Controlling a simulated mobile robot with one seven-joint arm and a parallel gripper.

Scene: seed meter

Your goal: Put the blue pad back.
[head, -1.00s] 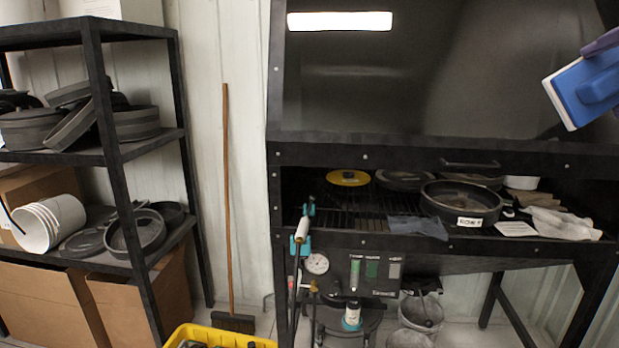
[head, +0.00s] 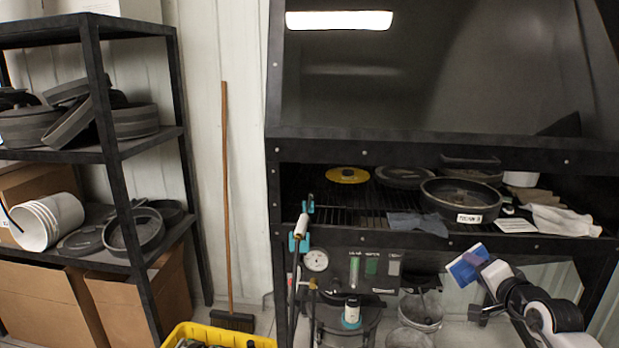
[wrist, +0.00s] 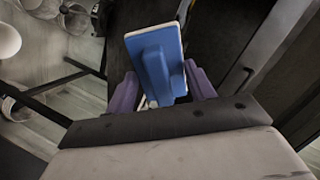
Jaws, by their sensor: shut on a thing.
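The blue pad (wrist: 153,58) is a blue block with a raised handle and a white edge. My gripper (wrist: 164,88) is shut on it, with one purple finger on each side of the handle. In the head view, the blue pad (head: 466,266) is tilted in the air at the lower right, in front of the bench's lower front. My gripper (head: 483,262) shows only small there, at the end of my arm.
The black bench (head: 425,239) has a slatted top holding a yellow disc (head: 347,175), a round dark pan (head: 461,205) with a label, and cloths (head: 562,220). Buckets (head: 421,312) stand below. A shelf rack (head: 112,180), broom (head: 229,200) and yellow crate (head: 228,338) are at left.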

